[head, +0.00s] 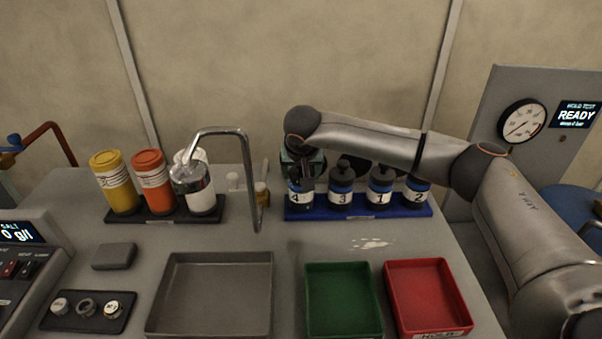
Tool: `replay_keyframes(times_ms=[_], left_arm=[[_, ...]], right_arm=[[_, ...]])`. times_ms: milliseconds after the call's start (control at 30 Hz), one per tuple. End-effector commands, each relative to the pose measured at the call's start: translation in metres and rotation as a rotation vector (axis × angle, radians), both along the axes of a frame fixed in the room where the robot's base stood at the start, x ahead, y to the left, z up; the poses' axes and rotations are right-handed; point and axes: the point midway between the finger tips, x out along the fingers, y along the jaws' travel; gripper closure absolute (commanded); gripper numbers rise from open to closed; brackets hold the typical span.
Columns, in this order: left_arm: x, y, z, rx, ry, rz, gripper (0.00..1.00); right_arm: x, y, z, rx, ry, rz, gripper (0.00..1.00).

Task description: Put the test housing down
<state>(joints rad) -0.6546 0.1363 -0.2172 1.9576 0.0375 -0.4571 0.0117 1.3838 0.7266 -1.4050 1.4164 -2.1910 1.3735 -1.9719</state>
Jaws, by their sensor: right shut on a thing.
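Dark cylindrical housings with blue bands and white number labels stand in a row at the blue rack (360,212): housing 4 (295,199), housing 3 (342,198), housing 1 (380,197) and housing 2 (418,196). My right gripper (305,178) reaches in from the right, over the row, and is shut on housing 4 at the rack's left end. The gripper hides the top of this housing. Housing 4 looks about upright; I cannot tell whether its base rests in the rack or is just above it. My left gripper is out of view.
In front are a grey tray (160,300), a green tray (343,266) and a red tray (418,263). A tap (248,170) stands left of the rack, near yellow (117,185), orange (155,180) and white bottles (203,200). A gauge panel (522,120) reads READY.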

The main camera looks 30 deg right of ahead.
Motion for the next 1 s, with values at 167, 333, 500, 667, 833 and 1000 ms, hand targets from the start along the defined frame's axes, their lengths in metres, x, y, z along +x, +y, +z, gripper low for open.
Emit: replay_keyframes(times_ms=[167,333,500,667,833,1000], left_arm=[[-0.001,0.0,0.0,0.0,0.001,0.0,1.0],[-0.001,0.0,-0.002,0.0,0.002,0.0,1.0],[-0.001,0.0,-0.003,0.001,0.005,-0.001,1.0],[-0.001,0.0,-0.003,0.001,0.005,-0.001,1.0],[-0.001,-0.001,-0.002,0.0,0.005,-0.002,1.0],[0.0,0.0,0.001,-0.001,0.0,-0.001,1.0]], right_arm=[[0.001,0.0,-0.001,0.001,-0.006,0.001,1.0],[0.001,0.0,-0.003,0.001,-0.006,0.001,1.0],[0.0,0.0,-0.006,0.0,-0.002,0.001,0.12],[0.0,0.0,-0.006,0.0,-0.002,0.001,0.0],[0.0,0.0,-0.005,0.0,-0.002,0.001,0.0],[-0.002,0.003,0.006,0.002,-0.005,0.003,0.0]])
